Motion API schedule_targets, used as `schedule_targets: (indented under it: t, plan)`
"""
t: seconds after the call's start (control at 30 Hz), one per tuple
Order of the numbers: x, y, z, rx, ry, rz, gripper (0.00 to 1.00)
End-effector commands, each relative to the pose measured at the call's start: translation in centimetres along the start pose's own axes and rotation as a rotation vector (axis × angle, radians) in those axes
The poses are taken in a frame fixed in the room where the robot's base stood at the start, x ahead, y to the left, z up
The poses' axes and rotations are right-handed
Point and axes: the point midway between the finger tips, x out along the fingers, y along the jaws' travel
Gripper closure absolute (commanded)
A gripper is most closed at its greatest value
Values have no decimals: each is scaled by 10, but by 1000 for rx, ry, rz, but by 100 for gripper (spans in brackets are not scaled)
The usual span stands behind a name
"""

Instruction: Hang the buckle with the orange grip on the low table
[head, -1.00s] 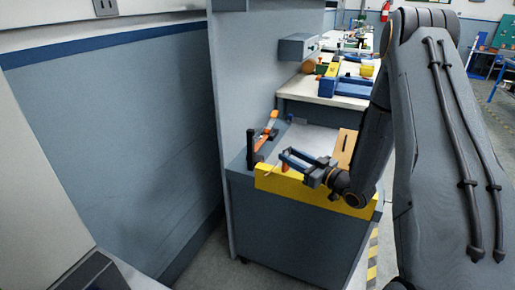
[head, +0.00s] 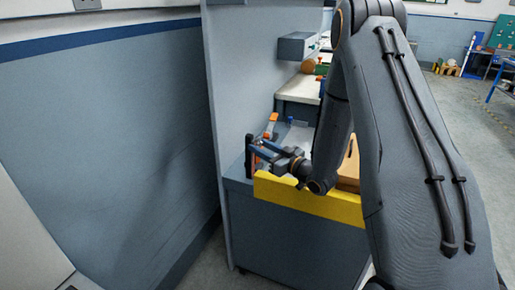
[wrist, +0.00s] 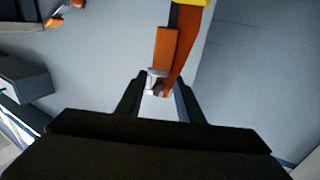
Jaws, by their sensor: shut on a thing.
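My gripper (head: 262,150) is above the left end of the low table (head: 305,242), close to a dark upright post (head: 249,155). In the wrist view my gripper (wrist: 158,94) has its fingers closed around the lower end of an orange piece with a small silver metal part (wrist: 155,76), which I take as the buckle. Its orange grip (wrist: 166,50) runs up beside a longer orange strip (wrist: 187,50) with a yellow end. In the head view an orange piece (head: 271,122) stands up just behind my gripper; whether it touches the post is hidden.
A yellow board (head: 310,202) runs along the table's front edge. A tall grey panel (head: 228,120) stands at its left. A wooden block (head: 349,170) sits at the right, partly behind my arm. Another bench (head: 298,90) is farther back.

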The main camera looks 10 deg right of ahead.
Motion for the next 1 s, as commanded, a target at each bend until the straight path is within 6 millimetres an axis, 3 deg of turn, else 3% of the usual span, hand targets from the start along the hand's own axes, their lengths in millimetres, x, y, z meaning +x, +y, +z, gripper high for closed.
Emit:
schedule_targets:
  t: [0.37,0.4,0.5,0.87,1.0]
  plan:
    - [-1,-1,7,2,-1,-1,96]
    - [-1,-1,8,2,-2,-1,64]
    - [-2,0,7,2,-1,1,48]
    - [-2,0,3,1,-1,1,47]
    - [-17,2,4,3,-2,3,47]
